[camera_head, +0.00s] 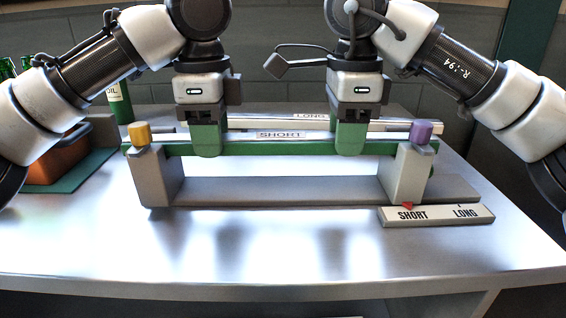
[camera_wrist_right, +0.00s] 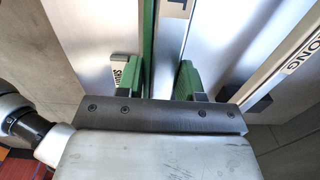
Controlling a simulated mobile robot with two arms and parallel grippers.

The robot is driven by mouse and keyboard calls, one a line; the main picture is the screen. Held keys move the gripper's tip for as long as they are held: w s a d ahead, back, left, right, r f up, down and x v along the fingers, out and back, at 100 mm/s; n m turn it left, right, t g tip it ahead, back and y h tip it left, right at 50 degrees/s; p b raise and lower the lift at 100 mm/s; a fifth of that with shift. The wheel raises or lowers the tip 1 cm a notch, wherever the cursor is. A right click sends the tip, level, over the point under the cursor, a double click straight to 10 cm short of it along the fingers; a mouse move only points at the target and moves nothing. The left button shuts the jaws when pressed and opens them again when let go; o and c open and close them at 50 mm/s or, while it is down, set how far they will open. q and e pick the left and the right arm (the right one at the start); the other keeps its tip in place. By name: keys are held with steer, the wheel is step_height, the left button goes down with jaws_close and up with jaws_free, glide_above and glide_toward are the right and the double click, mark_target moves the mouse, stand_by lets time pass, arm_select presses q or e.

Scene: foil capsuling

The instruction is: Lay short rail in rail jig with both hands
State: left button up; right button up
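The short rail (camera_head: 240,149), green with a pale top and a SHORT label, runs level across the rail jig (camera_head: 270,192) at the height of its two grey posts. Its ends show at the left post by a yellow knob (camera_head: 137,133) and at the right post by a purple knob (camera_head: 421,131). I cannot tell how fully it is seated. My left gripper (camera_head: 207,140) and right gripper (camera_head: 349,138) point down with green fingers astride the rail, apparently shut on it. In the right wrist view, the right fingers (camera_wrist_right: 160,82) flank the rail; the left gripper's far finger is hidden.
A long rail (camera_head: 390,126) labelled LONG lies behind. A SHORT/LONG plate (camera_head: 437,216) with a red pointer at SHORT sits front right. Green bottles (camera_head: 119,101) and an orange item (camera_head: 66,161) on a green mat stand left. The front table surface is clear.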

arm_select(q)
steer(key=o, duration=0.4)
steer(key=shift+r, duration=0.1)
arm_select(e)
steer(key=o, duration=0.4)
steer(key=shift+r, duration=0.1)
arm_select(q)
step_height(320, 180, up, 12)
arm_select(e)
step_height(320, 180, up, 12)
stand_by(0.4)
